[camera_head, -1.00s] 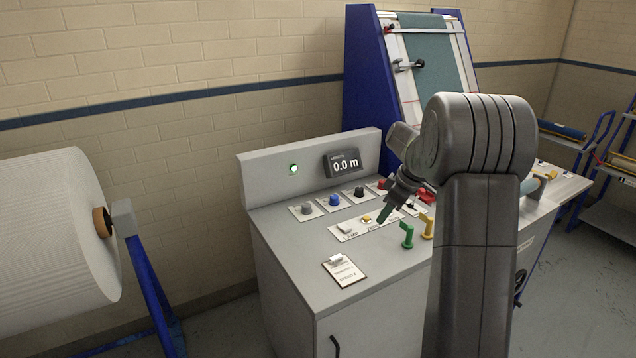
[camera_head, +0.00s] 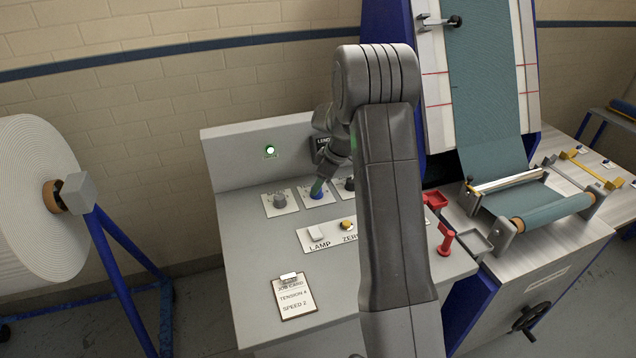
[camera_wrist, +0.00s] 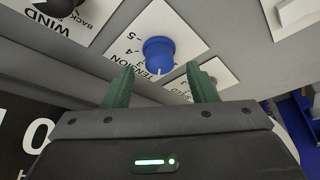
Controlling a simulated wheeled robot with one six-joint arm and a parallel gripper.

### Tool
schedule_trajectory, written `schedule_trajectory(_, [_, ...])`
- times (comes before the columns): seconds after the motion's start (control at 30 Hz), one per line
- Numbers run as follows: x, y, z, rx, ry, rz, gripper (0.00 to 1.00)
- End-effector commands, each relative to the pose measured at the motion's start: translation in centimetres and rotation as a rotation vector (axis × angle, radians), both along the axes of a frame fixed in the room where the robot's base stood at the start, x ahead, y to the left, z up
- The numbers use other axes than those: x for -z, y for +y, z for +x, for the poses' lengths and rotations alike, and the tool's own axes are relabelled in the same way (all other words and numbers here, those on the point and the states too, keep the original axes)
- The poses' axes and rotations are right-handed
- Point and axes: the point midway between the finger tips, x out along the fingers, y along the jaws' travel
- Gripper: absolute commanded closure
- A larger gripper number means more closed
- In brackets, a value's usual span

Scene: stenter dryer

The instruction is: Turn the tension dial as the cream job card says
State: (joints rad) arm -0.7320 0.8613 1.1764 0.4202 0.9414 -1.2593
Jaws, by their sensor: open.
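The blue tension dial (camera_head: 317,195) is on a white plate on the console, and it also shows in the wrist view (camera_wrist: 158,52) with "TENSION" and the numbers 4 and 5 beside it. A short pale mark shows on its lower edge there; the number it points at is unclear. The cream job card (camera_head: 296,297) lies at the console front and reads "TENSION 4, SPEED 2". My gripper (camera_wrist: 160,82) is open, its green fingertips spread to either side of the dial in the picture. Contact cannot be told. In the head view, my gripper (camera_head: 319,186) partly hides the dial.
The lamp switch (camera_head: 316,233) and yellow zero button (camera_head: 348,224) are in front. Red handles (camera_head: 446,240) stand to the right. My arm hides the console's middle.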

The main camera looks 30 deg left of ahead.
Motion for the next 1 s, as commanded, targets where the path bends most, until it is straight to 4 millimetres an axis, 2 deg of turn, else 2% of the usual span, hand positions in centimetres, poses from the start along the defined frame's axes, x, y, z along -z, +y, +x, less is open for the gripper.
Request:
schedule_trajectory(0.2, [1.7,0.7,-0.1,0.000,-0.001,0.000,0.48])
schedule_trajectory(0.53, [2.0,0.8,-0.1,0.001,-0.002,0.000,0.48])
schedule_trajectory(0.77, [2.0,0.8,-0.1,0.001,-0.002,0.000,0.93])
schedule_trajectory(1.0, [2.1,0.8,-0.1,0.016,-0.001,0.000,0.93])
